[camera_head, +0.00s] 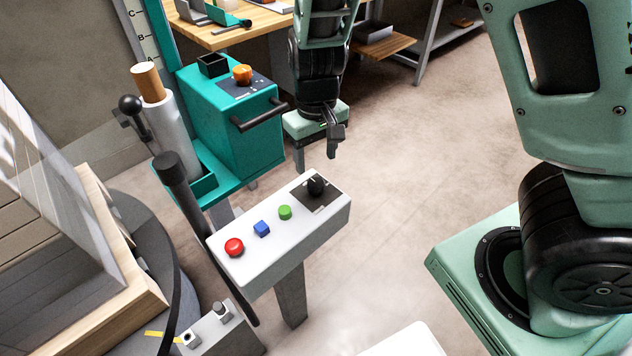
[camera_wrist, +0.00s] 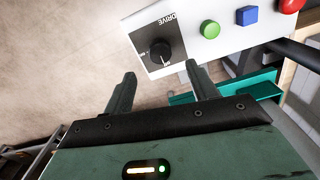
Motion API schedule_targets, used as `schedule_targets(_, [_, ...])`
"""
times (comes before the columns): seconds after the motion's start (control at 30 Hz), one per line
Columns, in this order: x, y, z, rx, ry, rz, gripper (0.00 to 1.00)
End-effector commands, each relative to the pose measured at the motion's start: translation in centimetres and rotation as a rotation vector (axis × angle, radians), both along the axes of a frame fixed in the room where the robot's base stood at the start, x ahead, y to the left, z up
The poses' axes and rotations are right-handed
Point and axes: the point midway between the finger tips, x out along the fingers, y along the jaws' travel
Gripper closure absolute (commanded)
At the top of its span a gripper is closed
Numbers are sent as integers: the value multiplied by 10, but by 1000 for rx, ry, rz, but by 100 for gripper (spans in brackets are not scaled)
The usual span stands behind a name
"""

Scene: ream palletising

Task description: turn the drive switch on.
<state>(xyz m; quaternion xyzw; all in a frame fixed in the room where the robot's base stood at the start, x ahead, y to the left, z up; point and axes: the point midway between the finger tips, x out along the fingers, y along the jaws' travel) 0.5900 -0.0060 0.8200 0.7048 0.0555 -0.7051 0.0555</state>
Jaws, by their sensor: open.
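The drive switch (camera_head: 316,185) is a black rotary knob on a dark plate at the right end of a white control box (camera_head: 283,242). In the wrist view the drive switch (camera_wrist: 160,50) sits on a plate marked DRIVE, just beyond my fingertips. Small marks stand by the knob, too small to read surely. My gripper (camera_head: 330,150) is above and behind the box in the head view, pointing down. In the wrist view my gripper (camera_wrist: 160,75) is open and empty, its two fingers apart on either side of the knob's line, not visibly touching it.
A green button (camera_head: 285,212), a blue square button (camera_head: 262,228) and a red button (camera_head: 234,246) line the same box. A teal cabinet (camera_head: 240,145) with a black handle (camera_head: 258,117) and an orange knob (camera_head: 242,74) stands behind it.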

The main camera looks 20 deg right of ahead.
Motion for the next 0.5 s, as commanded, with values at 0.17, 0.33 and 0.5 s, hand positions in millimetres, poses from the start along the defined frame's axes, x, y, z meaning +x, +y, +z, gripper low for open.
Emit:
schedule_targets(0.17, [0,-1,-39,-2,2,-3,42])
schedule_targets(0.33, [0,-1,-62,-1,2,-2,42])
schedule_targets(0.5, [0,0,-71,0,0,-1,42])
